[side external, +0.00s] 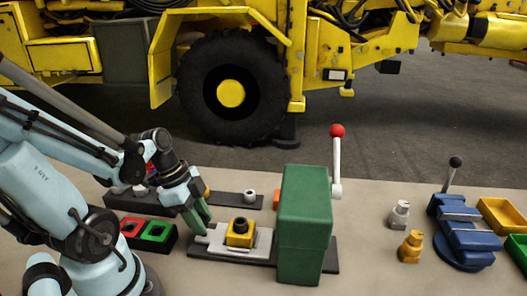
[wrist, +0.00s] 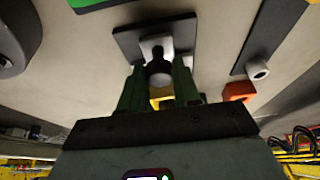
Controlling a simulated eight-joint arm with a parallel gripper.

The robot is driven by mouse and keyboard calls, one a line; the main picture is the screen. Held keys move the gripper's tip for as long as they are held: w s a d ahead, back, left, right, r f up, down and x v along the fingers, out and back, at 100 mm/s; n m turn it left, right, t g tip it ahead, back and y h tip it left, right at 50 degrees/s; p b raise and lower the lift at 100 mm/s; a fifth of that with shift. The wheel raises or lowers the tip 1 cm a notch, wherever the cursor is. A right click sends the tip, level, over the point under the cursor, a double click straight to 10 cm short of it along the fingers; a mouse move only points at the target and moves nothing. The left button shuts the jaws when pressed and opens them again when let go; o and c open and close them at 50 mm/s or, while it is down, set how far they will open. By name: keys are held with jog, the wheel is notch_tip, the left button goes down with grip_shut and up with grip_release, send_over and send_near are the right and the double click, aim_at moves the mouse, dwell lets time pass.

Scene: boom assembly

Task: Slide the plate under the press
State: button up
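The light grey plate (side external: 261,254) lies flat on a dark base (side external: 228,273), left of the green press (side external: 304,225). A yellow block with a dark centre (side external: 239,234) sits on the plate, outside the press body. My gripper (side external: 200,224) comes down from the upper left at the plate's left end, its green fingers at tab height. In the wrist view, the fingers (wrist: 159,72) stand apart on either side of a dark and grey knob-like piece (wrist: 159,66). Whether they touch it is not clear. The fingertip contact is hidden in the side view.
The press has a raised lever with a red ball (side external: 337,131). A black tray with red and green squares (side external: 140,232) lies left of my gripper. A blue vise (side external: 463,230), yellow bins and two small fittings (side external: 411,246) stand right. Table is clear between press and fittings.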

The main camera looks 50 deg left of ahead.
jog(key=c, duration=0.5)
jog(key=shift+o, duration=0.2)
send_over(268, 242)
jog(key=s+a, duration=0.1)
jog(key=shift+s+a, duration=0.15)
dwell(0.9)
jog(key=o, duration=0.9)
jog(key=shift+o, duration=0.2)
jog(key=shift+s, duration=0.1)
notch_tip(268, 242, up, 8)
dwell(0.3)
